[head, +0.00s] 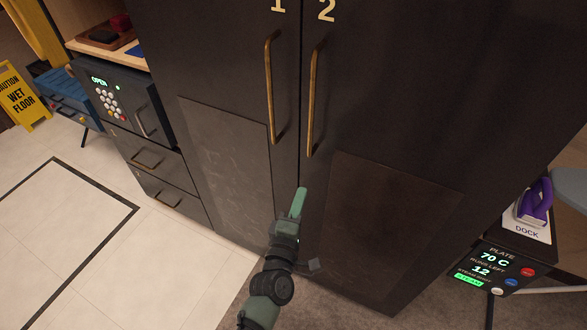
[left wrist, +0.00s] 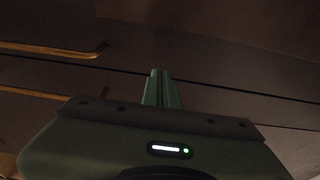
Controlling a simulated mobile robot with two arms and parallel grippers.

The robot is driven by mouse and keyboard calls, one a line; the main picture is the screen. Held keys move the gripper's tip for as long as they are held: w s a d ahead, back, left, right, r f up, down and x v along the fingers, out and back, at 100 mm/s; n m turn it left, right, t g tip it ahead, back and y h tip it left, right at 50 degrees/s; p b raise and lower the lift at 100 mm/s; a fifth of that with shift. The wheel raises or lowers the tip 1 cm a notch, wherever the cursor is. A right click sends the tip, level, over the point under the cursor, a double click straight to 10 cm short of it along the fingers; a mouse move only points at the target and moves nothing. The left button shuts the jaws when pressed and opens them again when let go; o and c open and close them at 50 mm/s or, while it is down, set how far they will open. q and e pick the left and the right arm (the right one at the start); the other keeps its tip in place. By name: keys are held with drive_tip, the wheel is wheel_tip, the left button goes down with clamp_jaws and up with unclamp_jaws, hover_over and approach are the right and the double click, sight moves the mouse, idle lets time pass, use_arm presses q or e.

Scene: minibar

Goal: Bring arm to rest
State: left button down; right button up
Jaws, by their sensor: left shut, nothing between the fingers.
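My left gripper (head: 299,203) is in front of the dark double-door cabinet, near the seam between its doors, below the handles. Its green fingers are together and empty; they also show in the left wrist view (left wrist: 162,88). My left arm comes up from the bottom of the head view. My right gripper is not in view.
The cabinet has a left door (head: 215,60) and a right door (head: 420,90), both closed, with brass handles (head: 269,90) (head: 315,100). A safe with keypad (head: 115,95) and a yellow wet-floor sign (head: 22,95) stand left. A purple iron (head: 537,202) sits on a dock right. Tiled floor at left is clear.

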use_arm(q)
drive_tip(key=s+a+f+m+g+y, duration=0.1)
drive_tip(key=s+a+f+m+g, duration=0.3)
drive_tip(key=f, duration=0.6)
drive_tip(key=s+a+f+m+g+y, duration=0.1)
drive_tip(key=s+a+f+m, duration=0.3)
drive_tip(key=f, duration=0.6)
drive_tip(key=s+a+f+m+g, duration=0.1)
drive_tip(key=s+a+f+g, duration=0.15)
drive_tip(key=s+f, duration=0.55)
drive_tip(key=s+a+f+m+g+y, duration=0.1)
drive_tip(key=s+a+f+m+g, duration=0.1)
drive_tip(key=s+a+f, duration=0.4)
drive_tip(key=s+a+f+m+g+y, duration=0.2)
drive_tip(key=s+a+f, duration=0.4)
drive_tip(key=s, duration=0.7)
drive_tip(key=s+a+f+m+g+y, duration=0.1)
drive_tip(key=s+a+f+m+g, duration=0.2)
drive_tip(key=s+a+f, duration=0.3)
drive_tip(key=s+a+g, duration=0.1)
drive_tip(key=s, duration=0.2)
drive_tip(key=shift+s+a+f, duration=0.15)
drive_tip(key=shift+a+f, duration=0.05)
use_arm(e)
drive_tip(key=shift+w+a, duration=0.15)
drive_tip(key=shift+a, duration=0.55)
